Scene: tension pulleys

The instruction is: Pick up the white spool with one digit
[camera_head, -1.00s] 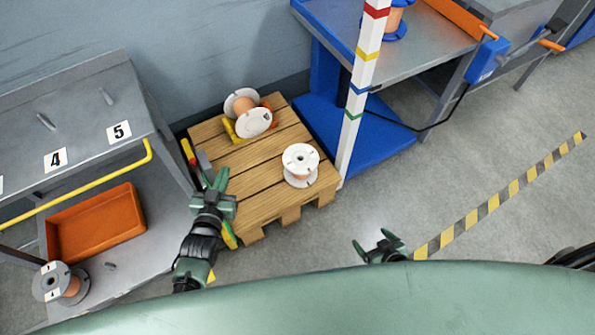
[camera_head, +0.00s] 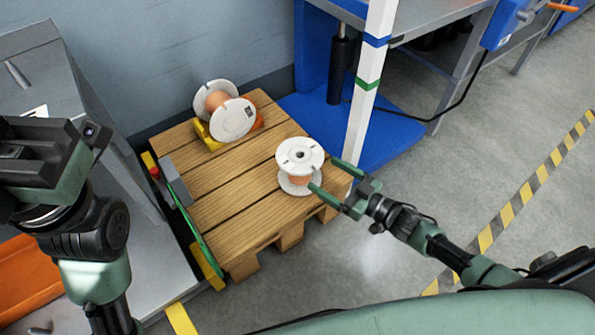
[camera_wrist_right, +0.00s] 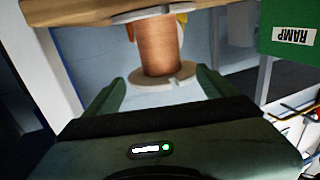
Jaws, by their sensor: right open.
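A white spool (camera_head: 300,157) with copper-coloured winding stands upright near the right front edge of the wooden pallet in the head view. Marks on its top flange are too small to read. My right gripper (camera_head: 330,176) is open and empty beside its right side, one finger close to the winding. In the right wrist view the spool's copper winding (camera_wrist_right: 156,47) lies ahead, between the lines of the open fingers (camera_wrist_right: 157,84). A second white spool (camera_head: 232,120) lies tilted at the pallet's back. My left gripper (camera_head: 55,165) is at the left edge; its opening is unclear.
The pallet (camera_head: 235,180) has bare planks around the spool. A white post (camera_head: 366,90) with coloured bands rises behind my right gripper. A grey workbench (camera_head: 60,80) and an orange bin (camera_head: 25,275) are at left.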

